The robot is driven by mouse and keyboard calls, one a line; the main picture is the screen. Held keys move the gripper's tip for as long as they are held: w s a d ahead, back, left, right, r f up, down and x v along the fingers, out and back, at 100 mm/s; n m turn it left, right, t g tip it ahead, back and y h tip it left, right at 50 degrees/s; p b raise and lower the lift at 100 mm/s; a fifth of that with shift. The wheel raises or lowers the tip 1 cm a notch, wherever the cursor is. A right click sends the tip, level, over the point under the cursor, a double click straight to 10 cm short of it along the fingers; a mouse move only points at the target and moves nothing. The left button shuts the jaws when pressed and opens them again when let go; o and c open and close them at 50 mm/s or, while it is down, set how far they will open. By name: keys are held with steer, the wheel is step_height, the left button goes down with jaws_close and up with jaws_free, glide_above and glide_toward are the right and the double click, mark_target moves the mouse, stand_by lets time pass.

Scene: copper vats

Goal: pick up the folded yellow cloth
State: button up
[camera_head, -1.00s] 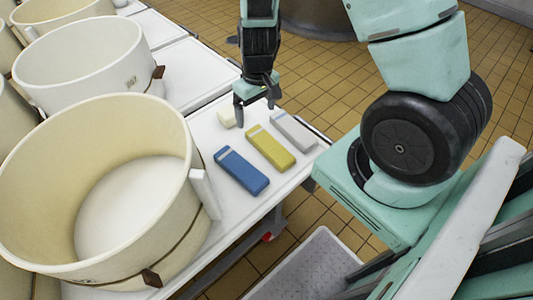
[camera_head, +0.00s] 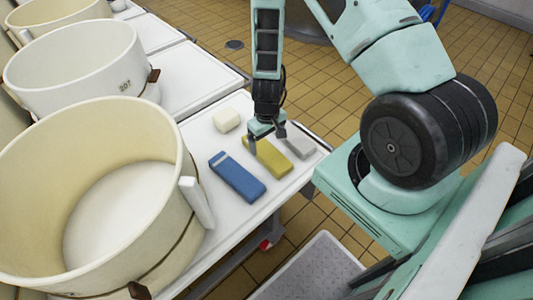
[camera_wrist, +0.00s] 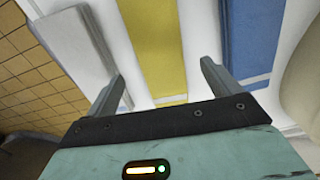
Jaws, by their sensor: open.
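The folded yellow cloth (camera_head: 272,160) lies flat on the white table between a blue folded cloth and a grey one. My gripper (camera_head: 267,140) is over the far end of the yellow cloth and hides part of it. In the wrist view the yellow cloth (camera_wrist: 156,45) runs between the two open fingers (camera_wrist: 165,85), with a pale stripe near its end. The fingers are on either side of its line and hold nothing. I cannot tell exactly how high they are above the table.
The blue cloth (camera_head: 237,177) lies left of the yellow one, the grey cloth (camera_head: 299,143) right of it. A cream block (camera_head: 226,120) sits behind. A large cream vat (camera_head: 60,130) stands at left on the white table (camera_head: 190,250). The tiled floor lies beyond the table's edge.

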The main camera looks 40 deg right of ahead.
mark_target(267, 150)
step_height(267, 150, down, 5)
steer(key=shift+a+f, duration=0.1)
stand_by(0.3)
steer(key=c, duration=1.2)
